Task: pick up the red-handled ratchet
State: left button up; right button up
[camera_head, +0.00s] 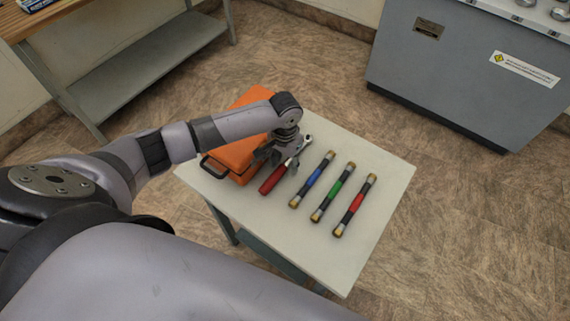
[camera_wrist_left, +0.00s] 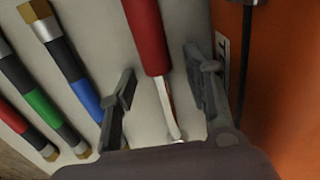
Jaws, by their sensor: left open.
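The red-handled ratchet (camera_head: 273,179) lies on the small table, just in front of the orange case, with its metal head toward the back right. In the left wrist view its red handle (camera_wrist_left: 147,34) runs up the picture and its metal shaft (camera_wrist_left: 166,105) passes between my fingers. My left gripper (camera_head: 283,160) is above the ratchet. The left wrist view shows the gripper (camera_wrist_left: 162,85) open, one finger on each side of the shaft, with visible gaps. The ratchet's head is partly hidden by the gripper body in the wrist view. My right gripper is not in view.
The orange case (camera_head: 238,155) stands close beside the ratchet. Blue (camera_head: 313,180), green (camera_head: 333,192) and red (camera_head: 355,206) banded rods with brass ends lie to the right on the pale table (camera_head: 295,242). The table's front is clear. A grey cabinet (camera_head: 450,75) stands behind.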

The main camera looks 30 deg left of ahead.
pick_arm(q)
jog(key=shift+c, duration=0.5)
grip_shut()
jog(key=shift+r, duration=0.1)
